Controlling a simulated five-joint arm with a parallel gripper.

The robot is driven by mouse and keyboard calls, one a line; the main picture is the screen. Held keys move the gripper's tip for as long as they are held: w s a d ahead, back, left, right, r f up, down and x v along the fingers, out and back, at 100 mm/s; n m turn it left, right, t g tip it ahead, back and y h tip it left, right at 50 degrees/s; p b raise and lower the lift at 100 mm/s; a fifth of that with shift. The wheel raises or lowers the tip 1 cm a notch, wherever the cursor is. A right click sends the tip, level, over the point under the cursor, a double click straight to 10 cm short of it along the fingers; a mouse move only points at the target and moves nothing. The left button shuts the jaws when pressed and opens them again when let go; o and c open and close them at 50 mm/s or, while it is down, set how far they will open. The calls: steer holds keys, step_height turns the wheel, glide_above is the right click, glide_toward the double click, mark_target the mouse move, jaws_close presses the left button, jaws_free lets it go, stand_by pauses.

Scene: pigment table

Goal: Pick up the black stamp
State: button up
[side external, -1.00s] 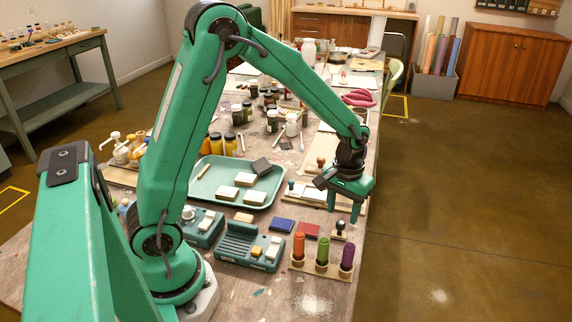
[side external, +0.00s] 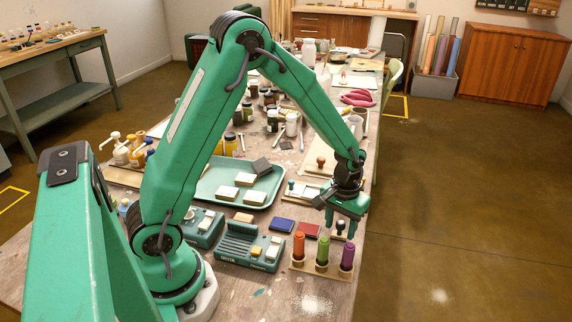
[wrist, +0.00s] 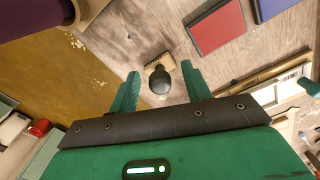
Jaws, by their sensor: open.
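The black stamp (side external: 339,235) stands upright on the table, with a dark rounded handle on a pale wooden base. It also shows in the wrist view, where its black knob (wrist: 160,82) lies between my two fingers. My gripper (side external: 340,226) is open and points down at the stamp, with a finger on either side of it. In the wrist view my gripper (wrist: 160,72) holds nothing, and a gap shows between each finger and the knob. How far the fingertips are above the table is hard to tell.
A wooden rack with orange, green (side external: 322,250) and purple (side external: 347,256) stamps stands just in front. A red ink pad (side external: 309,231) and a blue ink pad (side external: 281,225) lie to the left. The table's right edge is close by.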

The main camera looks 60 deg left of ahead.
mark_target(341, 222)
steer(key=shift+c, duration=0.5)
jaws_close()
steer(key=shift+r, duration=5.05)
steer(key=c, duration=0.7)
jaws_free()
steer(key=shift+c, duration=0.9)
steer(key=shift+o, duration=0.5)
